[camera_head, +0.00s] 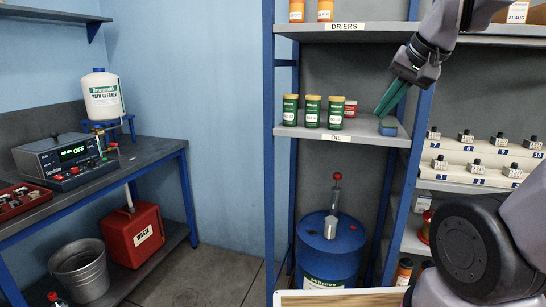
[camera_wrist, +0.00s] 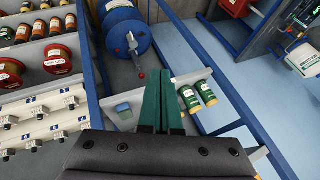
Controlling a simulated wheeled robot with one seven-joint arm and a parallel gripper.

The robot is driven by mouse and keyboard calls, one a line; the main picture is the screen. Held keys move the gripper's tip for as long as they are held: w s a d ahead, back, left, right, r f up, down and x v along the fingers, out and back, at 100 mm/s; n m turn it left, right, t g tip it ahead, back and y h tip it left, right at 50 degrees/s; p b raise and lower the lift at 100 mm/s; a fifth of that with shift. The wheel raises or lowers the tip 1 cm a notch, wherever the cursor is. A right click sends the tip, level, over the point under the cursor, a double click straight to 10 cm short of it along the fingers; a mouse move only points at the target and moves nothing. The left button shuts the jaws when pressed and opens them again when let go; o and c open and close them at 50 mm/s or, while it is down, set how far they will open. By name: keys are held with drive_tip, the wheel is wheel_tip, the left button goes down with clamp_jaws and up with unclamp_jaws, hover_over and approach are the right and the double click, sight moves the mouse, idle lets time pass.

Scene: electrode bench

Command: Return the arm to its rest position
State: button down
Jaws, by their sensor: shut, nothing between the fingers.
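My gripper (camera_head: 389,101) is at the right of the head view, in front of the blue shelf post and beside the OIL shelf. Its green fingers point down and to the left and are together, with nothing between them. In the wrist view the two green fingers (camera_wrist: 162,103) also lie side by side and shut. My arm comes in from the upper right of the head view. The fingertips appear close to a blue block (camera_head: 388,125) on the shelf; I cannot tell the exact gap.
Several green jars (camera_head: 312,111) and a small red tin (camera_head: 350,108) stand on the OIL shelf (camera_head: 342,136). A blue drum (camera_head: 331,250) stands below. Numbered racks (camera_head: 474,168) are at right. The workbench (camera_head: 150,150) is at left. Floor between is clear.

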drive_tip(key=shift+n+t+h, duration=0.3)
drive_tip(key=s, duration=0.1)
drive_tip(key=s+r, duration=0.1)
drive_tip(key=s, duration=0.1)
drive_tip(key=s+d, duration=0.1)
drive_tip(key=shift+s+r, duration=0.2)
drive_tip(key=shift+r, duration=0.15)
